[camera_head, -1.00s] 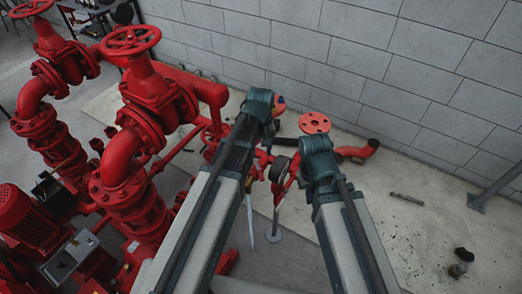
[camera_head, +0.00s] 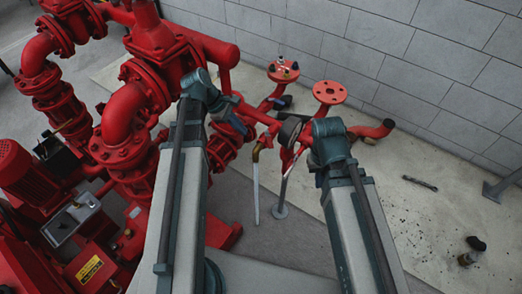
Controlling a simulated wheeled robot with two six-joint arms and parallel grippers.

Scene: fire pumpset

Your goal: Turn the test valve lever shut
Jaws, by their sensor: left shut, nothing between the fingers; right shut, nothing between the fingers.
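The red test pipework (camera_head: 285,155) stands in the middle of the view, partly covered by my arms. A brass-coloured spout (camera_head: 256,152) points down from it, with a narrow pale strip (camera_head: 256,195), perhaps water, below. I cannot make out the test valve lever for certain. My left gripper (camera_head: 238,122) is shut and empty, beyond my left wrist and close to the red pipes left of the spout. I cannot tell whether it touches anything.
Red flanges (camera_head: 329,92) stand behind. Large red pump pipes (camera_head: 130,140) fill the left. A dark bottle-like object (camera_head: 473,250) and a drill bit (camera_head: 420,183) lie on the right floor. The grey block wall (camera_head: 400,60) closes the back.

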